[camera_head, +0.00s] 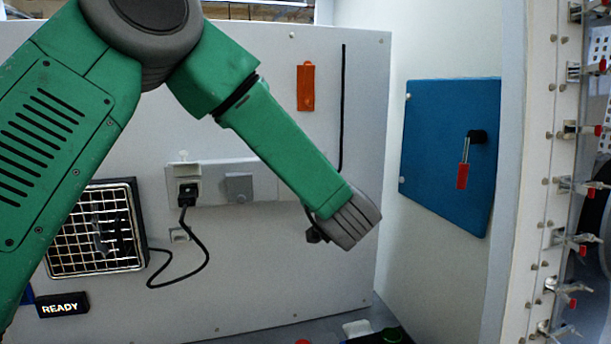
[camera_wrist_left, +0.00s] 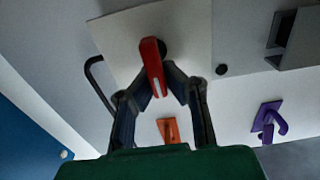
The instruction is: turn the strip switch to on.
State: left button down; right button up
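A pale grey strip (camera_head: 215,184) runs across the back panel in the head view. It carries a socket with a black plug (camera_head: 188,191) and a square grey plate (camera_head: 238,187); my left arm hides its right part. My left gripper (camera_head: 318,236) is at the lower end of the green arm, in front of the back panel. In the left wrist view, a red lever (camera_wrist_left: 152,62) on a pale plate (camera_wrist_left: 188,40) shows between the fingertips of my left gripper (camera_wrist_left: 160,85). Whether they touch it is unclear. My right gripper is not visible.
A blue panel (camera_head: 440,150) with a red-handled lever (camera_head: 463,165) is on the right wall. A square grille (camera_head: 70,235) and a black READY sign (camera_head: 62,305) are at left. An orange piece (camera_head: 306,87) hangs above the arm. A black cable (camera_head: 205,255) loops below the plug.

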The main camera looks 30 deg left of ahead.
pick_arm(q)
jog(key=c, duration=1.6)
grip_release()
jog(key=shift+s+d+f, duration=0.15)
jog(key=shift+d+f, duration=0.15)
jog(key=shift+f, duration=0.05)
jog(key=shift+s+d+r, duration=0.1)
jog(key=shift+d+r, duration=0.2)
jog(key=shift+d, duration=0.1)
jog(key=v, duration=1.1)
jog(key=shift+s, duration=0.25)
jog(key=shift+f, duration=0.2)
